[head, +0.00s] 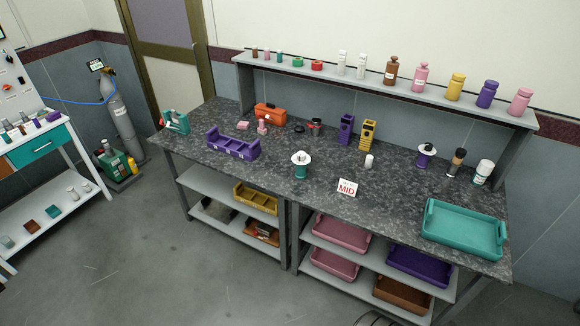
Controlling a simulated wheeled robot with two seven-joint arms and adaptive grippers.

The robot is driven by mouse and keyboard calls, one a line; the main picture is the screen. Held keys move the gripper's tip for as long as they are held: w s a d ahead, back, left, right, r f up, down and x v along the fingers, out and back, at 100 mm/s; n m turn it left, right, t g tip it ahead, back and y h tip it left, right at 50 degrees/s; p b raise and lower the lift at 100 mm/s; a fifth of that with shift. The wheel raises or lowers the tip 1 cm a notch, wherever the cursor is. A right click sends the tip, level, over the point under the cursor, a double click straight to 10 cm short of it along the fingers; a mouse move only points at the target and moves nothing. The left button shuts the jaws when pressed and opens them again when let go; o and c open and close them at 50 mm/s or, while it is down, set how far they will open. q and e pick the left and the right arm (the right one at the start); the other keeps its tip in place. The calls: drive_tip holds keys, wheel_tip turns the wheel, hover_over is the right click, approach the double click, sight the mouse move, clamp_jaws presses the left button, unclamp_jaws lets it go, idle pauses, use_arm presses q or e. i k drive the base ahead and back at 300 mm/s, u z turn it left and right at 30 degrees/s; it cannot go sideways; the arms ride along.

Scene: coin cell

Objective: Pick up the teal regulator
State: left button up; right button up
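A small teal piece with a wide white disc and dark knob on top (301,165) stands upright near the front middle of the dark speckled bench (330,205); it looks like the teal regulator, though its details are too small to be sure. A similar purple piece with a white disc (426,155) stands farther right and back. A teal, handled device (175,122) stands at the bench's left end. Neither of my grippers shows in the head view.
A teal tray (463,230) fills the bench's right end. Purple and yellow holders (368,135) stand behind. A raised shelf (385,88) carries bottles.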

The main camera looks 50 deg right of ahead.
sight(300, 173)
drive_tip(key=u, duration=0.05)
drive_tip(key=i, duration=1.7)
drive_tip(key=z, duration=0.5)
drive_tip(key=i, duration=1.2)
drive_tip(key=z, duration=0.8)
